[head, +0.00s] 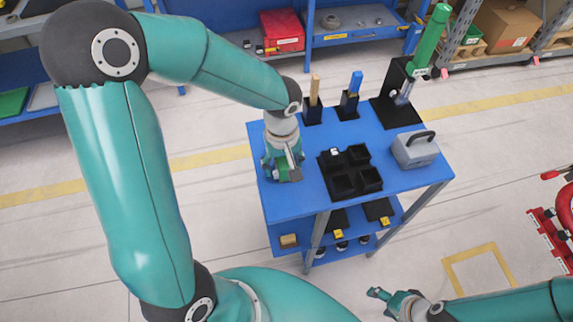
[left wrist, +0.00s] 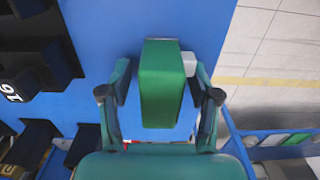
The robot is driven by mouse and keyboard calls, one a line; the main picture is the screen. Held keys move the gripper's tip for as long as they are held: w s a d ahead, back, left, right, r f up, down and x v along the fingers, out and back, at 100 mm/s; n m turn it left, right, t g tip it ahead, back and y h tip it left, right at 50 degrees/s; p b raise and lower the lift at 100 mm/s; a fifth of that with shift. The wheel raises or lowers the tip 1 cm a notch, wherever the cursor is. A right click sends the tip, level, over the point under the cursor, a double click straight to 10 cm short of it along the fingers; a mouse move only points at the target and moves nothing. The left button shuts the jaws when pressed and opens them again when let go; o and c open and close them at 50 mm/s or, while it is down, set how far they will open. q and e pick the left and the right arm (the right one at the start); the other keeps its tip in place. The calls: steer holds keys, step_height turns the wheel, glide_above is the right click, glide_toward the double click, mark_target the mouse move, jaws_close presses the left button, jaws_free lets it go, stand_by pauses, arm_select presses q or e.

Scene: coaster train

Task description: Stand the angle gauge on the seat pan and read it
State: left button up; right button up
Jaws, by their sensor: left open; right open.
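My left gripper (head: 286,176) is over the left end of the blue trolley top, pointing down. In the left wrist view its two fingers (left wrist: 162,95) are open. A green block with a grey edge (left wrist: 162,85) lies between them, with a gap on each side; it may be the angle gauge, but I see no dial or display. A small pale piece (left wrist: 188,64) shows beside it. My right gripper (head: 385,298) is open and empty over the floor at the bottom. I cannot make out a seat pan for sure.
On the trolley top (head: 235,0) are a black compartment tray (head: 337,183), a grey case (head: 414,150) and black holders with upright tools (head: 314,90). A green-handled tool (head: 430,40) stands at the back right. A red structure (head: 558,240) is at the right edge. Floor lies clear between.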

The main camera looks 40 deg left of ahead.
arm_select(q)
jaws_close()
steer(key=shift+r, duration=0.15)
step_height(320, 180, up, 20)
steer(key=shift+p, duration=0.3)
stand_by(0.5)
